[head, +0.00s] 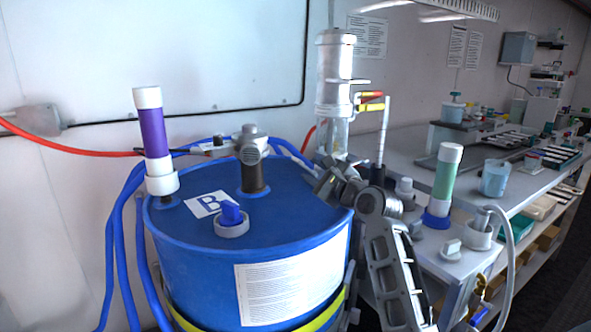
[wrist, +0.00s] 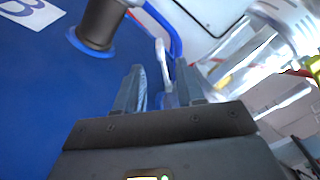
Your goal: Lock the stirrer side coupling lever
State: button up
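The stirrer (head: 334,75) is a tall silver-grey unit behind the right side of the blue drum (head: 190,232). My gripper (wrist: 159,72) is low beside its base, over the drum's back right edge; it also shows in the head view (head: 326,183). Its two fingers are apart. A thin pale lever-like piece (wrist: 162,62) shows between and beyond the fingertips, beside a blue hose (wrist: 165,25). I cannot tell whether either finger touches it, or for sure that it is the stirrer side coupling lever. In the head view my gripper and arm hide this spot.
A dark pipe fitting (head: 253,170) stands on the drum lid, left of my gripper. A purple tube (head: 154,133) stands at the lid's left. Red and yellow handles (head: 371,101) stick out from the stirrer. A bench (head: 405,150) with bottles lies to the right.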

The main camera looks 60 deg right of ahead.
aim_at(302, 164)
jog(key=x, duration=0.7)
jog(key=shift+w+d, duration=0.2)
jog(key=shift+w, duration=0.1)
grip_shut()
dwell(0.4)
